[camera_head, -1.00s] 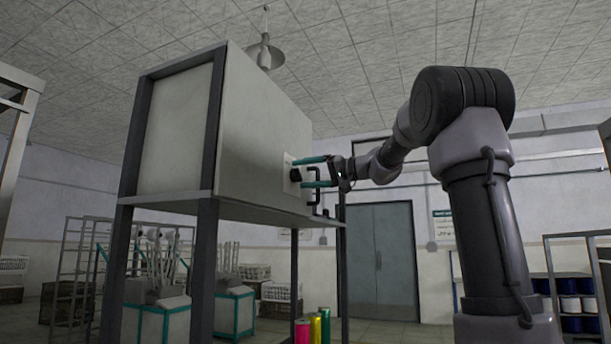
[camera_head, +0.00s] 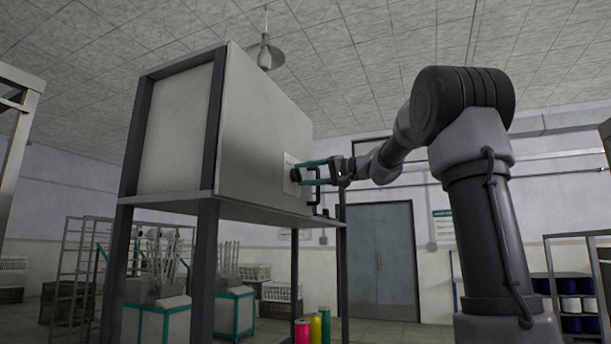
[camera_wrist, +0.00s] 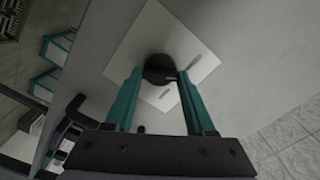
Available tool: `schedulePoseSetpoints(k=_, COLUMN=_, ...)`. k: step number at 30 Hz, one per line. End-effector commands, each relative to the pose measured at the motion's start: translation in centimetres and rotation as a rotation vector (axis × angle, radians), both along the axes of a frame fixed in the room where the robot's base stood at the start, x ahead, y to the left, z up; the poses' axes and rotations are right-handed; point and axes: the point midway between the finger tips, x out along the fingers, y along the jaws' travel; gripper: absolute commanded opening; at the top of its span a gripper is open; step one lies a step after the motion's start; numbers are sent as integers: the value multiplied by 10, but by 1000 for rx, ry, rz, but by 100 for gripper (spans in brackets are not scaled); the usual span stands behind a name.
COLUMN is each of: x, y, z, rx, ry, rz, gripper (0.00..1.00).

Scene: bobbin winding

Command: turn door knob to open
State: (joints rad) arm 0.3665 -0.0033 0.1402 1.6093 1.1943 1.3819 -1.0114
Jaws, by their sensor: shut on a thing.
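The dark round knob (camera_head: 295,175) sits on a white plate (camera_head: 288,188) on the front of the pale cabinet (camera_head: 255,135). In the wrist view the knob (camera_wrist: 158,66) shows a short bar, and the plate (camera_wrist: 135,45) has two grey marks. My gripper (camera_head: 302,173) has teal fingers, one on each side of the knob. In the wrist view my gripper (camera_wrist: 160,78) is shut on it, though the exact contact is partly hidden. The cabinet front looks closed, with no visible gap.
A black bar handle (camera_head: 315,186) stands out close beside the knob, below my fingers. The cabinet rests on a dark-legged stand (camera_head: 205,270). Coloured spools (camera_head: 314,328) stand below. A lamp (camera_head: 265,55) hangs behind the cabinet.

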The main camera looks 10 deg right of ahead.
Motion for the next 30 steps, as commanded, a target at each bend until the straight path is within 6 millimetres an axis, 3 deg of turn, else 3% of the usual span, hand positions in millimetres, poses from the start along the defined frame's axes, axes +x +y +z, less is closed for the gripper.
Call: schedulePoseSetpoints(k=30, x=0, y=0, z=-4, rx=561, ry=775, rz=-1, gripper=0)
